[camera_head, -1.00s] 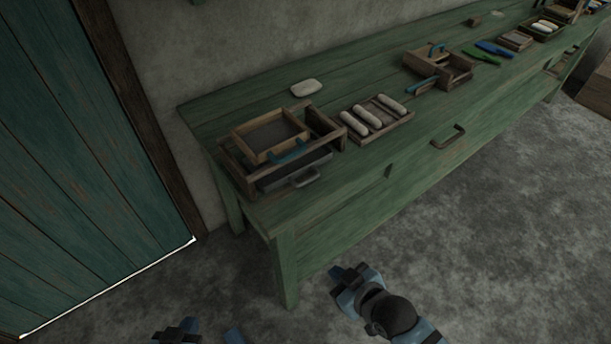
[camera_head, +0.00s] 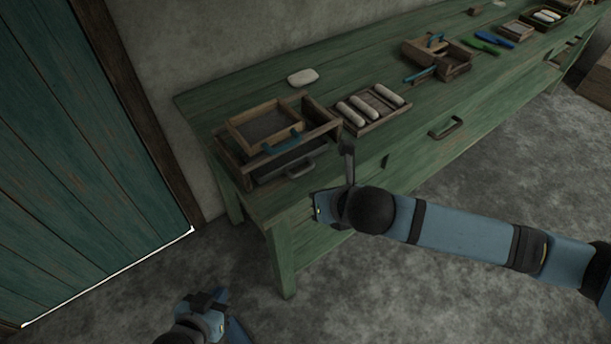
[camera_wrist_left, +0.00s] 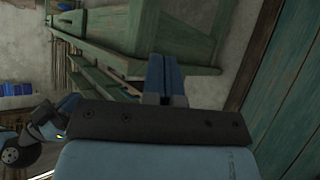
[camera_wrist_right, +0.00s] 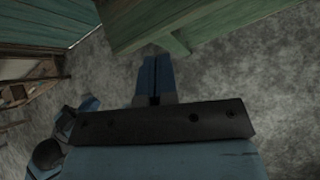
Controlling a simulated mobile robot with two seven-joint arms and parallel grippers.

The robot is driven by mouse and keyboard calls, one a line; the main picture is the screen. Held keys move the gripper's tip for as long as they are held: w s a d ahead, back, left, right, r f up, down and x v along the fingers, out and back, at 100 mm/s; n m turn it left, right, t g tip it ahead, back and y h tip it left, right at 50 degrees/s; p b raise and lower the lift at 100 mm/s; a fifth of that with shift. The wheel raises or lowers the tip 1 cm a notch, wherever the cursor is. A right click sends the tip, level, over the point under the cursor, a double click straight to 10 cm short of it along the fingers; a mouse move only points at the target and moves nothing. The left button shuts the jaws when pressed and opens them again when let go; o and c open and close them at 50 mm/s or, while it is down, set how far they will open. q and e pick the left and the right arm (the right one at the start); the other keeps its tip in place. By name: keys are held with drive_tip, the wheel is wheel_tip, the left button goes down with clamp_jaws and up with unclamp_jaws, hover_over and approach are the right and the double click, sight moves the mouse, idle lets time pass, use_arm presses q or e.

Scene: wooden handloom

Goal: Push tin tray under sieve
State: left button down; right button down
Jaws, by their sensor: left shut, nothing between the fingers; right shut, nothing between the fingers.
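The tin tray (camera_head: 273,171) is dark grey with a front handle. It lies low at the front of a wooden stand on the near left end of the green bench, partly beneath the sieve. The sieve (camera_head: 237,134) is a wooden frame with grey mesh and a blue handle, resting on the stand. My left gripper (camera_head: 218,296) is low, off the bench's near left corner, apart from the tray. Its shut blue fingers show in the left wrist view (camera_wrist_left: 166,76). My right gripper's shut fingers (camera_wrist_right: 154,76) show over the floor near a bench leg; nothing is held.
A wooden tray (camera_head: 372,126) with white rolls sits right of the stand. A pale oval piece (camera_head: 303,77) lies behind it. My right forearm crosses in front of the bench (camera_head: 232,190). A teal door (camera_head: 80,190) stands left; grey floor is open in front.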

drive_tip(key=w+f, duration=0.2)
drive_tip(key=w+a+f+n+b, duration=0.1)
drive_tip(key=w+f, duration=0.1)
drive_tip(key=w+f+n+b, duration=0.1)
drive_tip(key=w+f, duration=0.1)
drive_tip(key=w, duration=0.1)
drive_tip(key=shift+a+f+h, duration=0.25)
drive_tip(key=shift+f+h, duration=0.05)
drive_tip(key=shift+h, duration=0.1)
drive_tip(key=w, duration=0.1)
drive_tip(key=w+a, duration=0.1)
drive_tip(key=w, duration=0.1)
drive_tip(key=shift+a+f, duration=0.1)
drive_tip(key=shift+a, duration=0.2)
drive_tip(key=shift+w+a, duration=0.2)
drive_tip(key=shift+w, duration=0.25)
use_arm(q)
drive_tip(key=shift+w+d+f, duration=0.1)
drive_tip(key=shift+w+f, duration=0.1)
drive_tip(key=shift+f, duration=0.1)
